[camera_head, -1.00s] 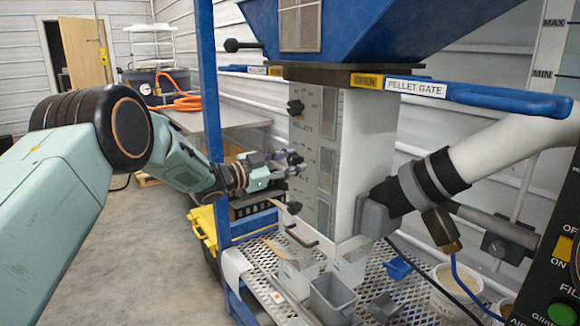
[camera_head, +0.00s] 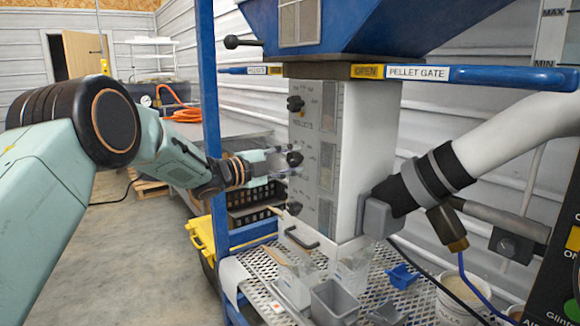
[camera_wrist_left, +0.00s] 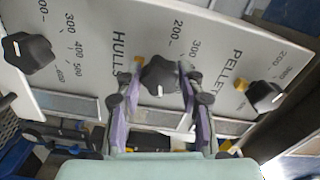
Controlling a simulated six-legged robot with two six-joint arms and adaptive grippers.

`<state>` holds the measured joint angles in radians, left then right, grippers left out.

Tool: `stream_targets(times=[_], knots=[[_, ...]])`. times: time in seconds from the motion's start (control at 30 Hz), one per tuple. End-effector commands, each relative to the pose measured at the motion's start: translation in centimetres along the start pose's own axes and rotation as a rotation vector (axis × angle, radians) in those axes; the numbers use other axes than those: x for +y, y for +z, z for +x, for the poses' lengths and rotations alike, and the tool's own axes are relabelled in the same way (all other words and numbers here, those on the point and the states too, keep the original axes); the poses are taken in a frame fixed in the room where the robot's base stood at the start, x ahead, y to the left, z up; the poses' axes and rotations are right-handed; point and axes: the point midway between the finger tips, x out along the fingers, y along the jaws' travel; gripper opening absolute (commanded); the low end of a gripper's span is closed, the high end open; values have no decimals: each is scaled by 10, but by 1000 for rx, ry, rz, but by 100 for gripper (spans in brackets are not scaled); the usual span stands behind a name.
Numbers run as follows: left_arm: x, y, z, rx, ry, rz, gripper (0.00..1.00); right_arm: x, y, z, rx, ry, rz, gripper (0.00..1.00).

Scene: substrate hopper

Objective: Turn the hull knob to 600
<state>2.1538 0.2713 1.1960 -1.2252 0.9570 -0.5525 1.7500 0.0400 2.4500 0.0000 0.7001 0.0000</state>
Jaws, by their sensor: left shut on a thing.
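The dial panel (camera_head: 309,185) of the hopper column carries three black knobs in a vertical row. The middle one, the hull knob (camera_head: 294,159), sits between my left gripper's fingers (camera_head: 282,162). In the left wrist view the fingers (camera_wrist_left: 160,80) are shut on this hull knob (camera_wrist_left: 158,72), one on each side. HULLS is printed just left of it there, with 200 and 300 above. A small yellow mark (camera_wrist_left: 139,61) shows at its left side; its exact reading cannot be made out. My right gripper is not in view.
The pellets knob (camera_wrist_left: 265,95) and another knob (camera_wrist_left: 28,52) flank the held one. A blue pellet gate lever (camera_head: 512,77) juts out above right. A white pipe (camera_head: 520,128) meets the column at right. A grey bin (camera_head: 334,302) stands below on the mesh shelf.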

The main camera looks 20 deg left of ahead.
Motion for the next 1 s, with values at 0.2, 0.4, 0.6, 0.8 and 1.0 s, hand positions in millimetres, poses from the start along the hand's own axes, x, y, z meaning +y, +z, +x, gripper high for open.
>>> stream_targets(times=[0.2, 0.4, 0.6, 0.8, 1.0], knots=[[-3, 0, 0, 0, -5, 76, 7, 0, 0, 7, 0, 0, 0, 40], [-4, 0, 0, 0, -6, 104, 7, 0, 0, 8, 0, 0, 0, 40], [-4, 0, 1, 0, -6, 108, 7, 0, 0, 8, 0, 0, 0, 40], [-4, 0, 1, 0, -6, 108, 39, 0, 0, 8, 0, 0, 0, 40], [-3, 0, 0, 0, -5, 106, 56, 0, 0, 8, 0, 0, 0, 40]])
